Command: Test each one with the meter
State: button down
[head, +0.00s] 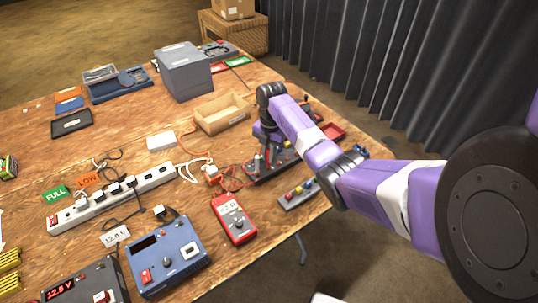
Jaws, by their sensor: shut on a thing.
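A red handheld meter (233,218) lies face up at the front middle of the wooden table, its small display lit but too small to read surely. Red leads run from near its top toward a dark tray (257,177) at the right. My gripper (259,160) is at the end of the purple arm, low over this dark tray and pointing down. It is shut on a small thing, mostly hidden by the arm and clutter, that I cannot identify. Yellow ribbed blocks (10,259) and a green-black block (8,167) sit at the left edge.
A blue power unit (168,257) and a dark unit reading about 12.5 V (85,285) stand at the front. A white power strip (110,198) with plugs, green FULL card (57,194), orange LOW card (90,179), open cardboard box (222,113) and grey box (184,71) occupy the table.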

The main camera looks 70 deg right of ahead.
jog(key=shift+f, duration=0.3)
dwell(0.7)
jog(key=c, duration=1)
grip_release()
jog(key=shift+r+p, duration=3.4)
jog(key=shift+r, duration=0.4)
